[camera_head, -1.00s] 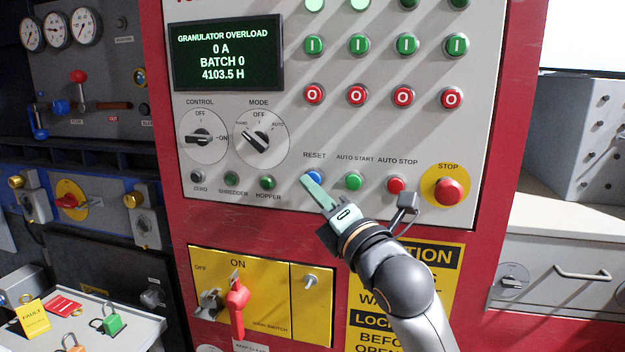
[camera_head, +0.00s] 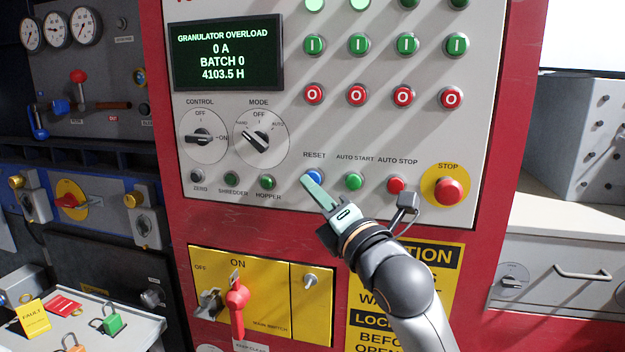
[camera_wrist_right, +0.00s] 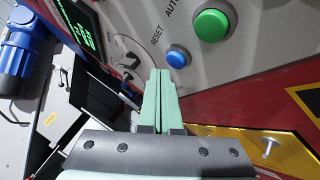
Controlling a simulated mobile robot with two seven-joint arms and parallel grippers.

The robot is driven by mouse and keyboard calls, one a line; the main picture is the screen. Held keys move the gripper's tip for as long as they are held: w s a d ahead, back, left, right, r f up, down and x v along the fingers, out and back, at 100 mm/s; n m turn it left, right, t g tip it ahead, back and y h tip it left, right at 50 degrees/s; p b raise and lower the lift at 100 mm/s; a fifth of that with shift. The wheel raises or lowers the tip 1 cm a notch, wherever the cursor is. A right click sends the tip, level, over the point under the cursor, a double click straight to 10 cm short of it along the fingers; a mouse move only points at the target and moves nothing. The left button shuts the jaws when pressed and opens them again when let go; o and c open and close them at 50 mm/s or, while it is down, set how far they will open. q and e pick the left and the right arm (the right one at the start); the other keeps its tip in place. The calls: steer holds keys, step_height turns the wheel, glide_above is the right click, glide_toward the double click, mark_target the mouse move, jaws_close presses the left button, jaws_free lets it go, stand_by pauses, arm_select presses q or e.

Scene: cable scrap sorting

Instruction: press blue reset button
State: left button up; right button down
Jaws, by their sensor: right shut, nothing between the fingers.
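The blue reset button (camera_head: 312,180) sits on the grey control panel below the label RESET, left of a green button. My right gripper (camera_head: 310,184) is shut and empty, and in the head view its fingertips overlap the lower part of the blue button. In the right wrist view the blue button (camera_wrist_right: 178,57) shows whole, just beyond and to the right of the shut fingertips (camera_wrist_right: 160,72). I cannot tell whether the fingertips touch it. The panel screen (camera_head: 228,56) reads GRANULATOR OVERLOAD, 0 A, BATCH 0. My left gripper is not in view.
The green auto start button (camera_head: 354,181), red auto stop button (camera_head: 396,185) and red stop knob (camera_head: 449,190) are to the right. Below is a yellow plate (camera_head: 265,262) with a red main switch handle (camera_head: 237,297).

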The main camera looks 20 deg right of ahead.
stand_by(0.3)
steer(key=shift+w, duration=0.1)
stand_by(0.3)
steer(key=shift+w+d+p, duration=0.25)
steer(key=shift+p, duration=0.05)
